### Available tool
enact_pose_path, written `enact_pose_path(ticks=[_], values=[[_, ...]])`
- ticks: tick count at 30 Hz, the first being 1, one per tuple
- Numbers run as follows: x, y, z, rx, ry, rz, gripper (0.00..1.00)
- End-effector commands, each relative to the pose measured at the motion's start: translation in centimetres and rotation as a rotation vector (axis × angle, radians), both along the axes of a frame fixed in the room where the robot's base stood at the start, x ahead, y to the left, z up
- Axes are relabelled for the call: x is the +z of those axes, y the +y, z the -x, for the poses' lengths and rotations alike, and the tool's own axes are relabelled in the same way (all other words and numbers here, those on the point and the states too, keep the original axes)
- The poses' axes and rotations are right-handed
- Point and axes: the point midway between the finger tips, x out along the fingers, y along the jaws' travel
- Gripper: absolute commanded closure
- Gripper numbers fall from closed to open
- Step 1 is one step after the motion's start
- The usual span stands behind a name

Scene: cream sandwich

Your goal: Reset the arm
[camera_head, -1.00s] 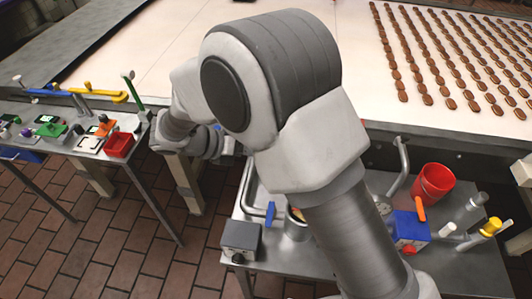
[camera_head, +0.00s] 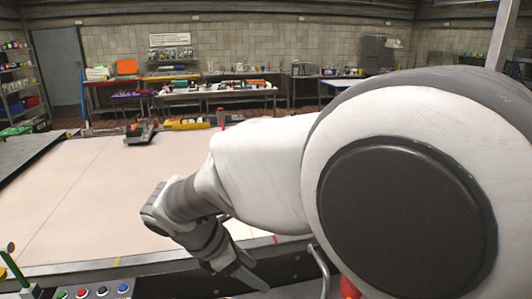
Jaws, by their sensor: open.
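My arm reaches across the right and middle of the head view, bent down at the wrist. My gripper (camera_head: 240,273) hangs at the end of it, near the front edge of the pale conveyor belt (camera_head: 90,205). It is open, with only part of its fingers showing. I see nothing held between them. My large upper arm hides the right part of the belt and whatever lies there.
A button panel (camera_head: 93,291) sits at the bottom left, below the belt's metal front edge. A red object (camera_head: 348,288) shows partly beneath my arm. Cluttered tables (camera_head: 215,92), a shelf (camera_head: 20,90) and a dark door (camera_head: 58,68) stand far back. The belt's left part is clear.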

Motion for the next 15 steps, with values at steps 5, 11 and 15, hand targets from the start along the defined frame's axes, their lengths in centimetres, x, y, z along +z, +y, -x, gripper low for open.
enact_pose_path(ticks=[5,11,15], values=[[2.9,-5.6,1.8,-0.356,-0.130,-0.214,0.33],[5.0,-10.3,4.7,-0.751,-0.277,-0.443,0.33],[6.0,-12.8,6.9,-1.029,-0.383,-0.604,0.33]])
